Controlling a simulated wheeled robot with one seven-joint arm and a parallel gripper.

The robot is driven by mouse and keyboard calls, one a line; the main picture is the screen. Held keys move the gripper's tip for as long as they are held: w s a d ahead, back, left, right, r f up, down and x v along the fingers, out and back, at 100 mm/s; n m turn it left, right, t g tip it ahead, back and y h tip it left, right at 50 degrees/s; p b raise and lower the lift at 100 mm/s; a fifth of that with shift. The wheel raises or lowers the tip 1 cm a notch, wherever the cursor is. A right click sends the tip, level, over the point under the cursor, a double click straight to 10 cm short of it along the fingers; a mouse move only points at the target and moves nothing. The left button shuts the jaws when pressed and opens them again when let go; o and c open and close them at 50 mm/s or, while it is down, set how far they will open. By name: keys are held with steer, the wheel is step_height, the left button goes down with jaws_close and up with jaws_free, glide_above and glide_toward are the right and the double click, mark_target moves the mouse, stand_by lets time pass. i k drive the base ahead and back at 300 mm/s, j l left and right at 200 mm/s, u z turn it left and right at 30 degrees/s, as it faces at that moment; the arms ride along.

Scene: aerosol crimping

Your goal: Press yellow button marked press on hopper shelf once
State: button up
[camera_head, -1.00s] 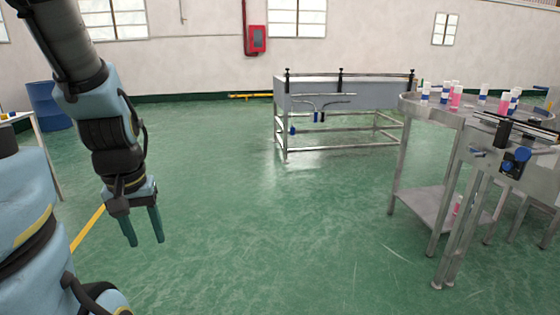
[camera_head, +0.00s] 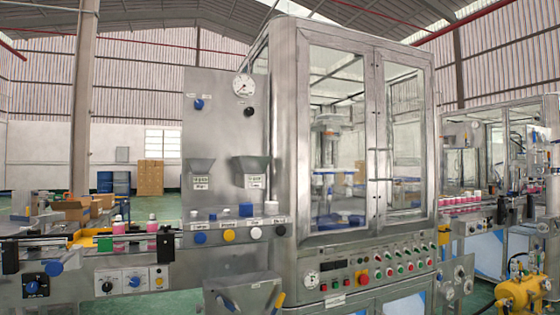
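The yellow button (camera_head: 228,235) sits on the front edge of the hopper shelf (camera_head: 186,228), left of the middle of the view. It is between a blue button (camera_head: 200,238) and a white button (camera_head: 255,233), with a black one (camera_head: 281,230) further right. Small white labels are above the buttons, too small to read surely. Two grey hoppers (camera_head: 251,166) are on the steel panel above the shelf, and caps (camera_head: 246,210) stand on it. My gripper is not in view, so its distance from the button cannot be told.
A glass-doored cabinet (camera_head: 360,130) stands right of the shelf, with a row of buttons and a red knob (camera_head: 362,277) below. A conveyor (camera_head: 60,243) with pink bottles (camera_head: 152,226) runs at left. A metal bin (camera_head: 243,293) juts out below the shelf.

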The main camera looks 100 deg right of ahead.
mark_target(229, 236)
steer(key=z, duration=2.15)
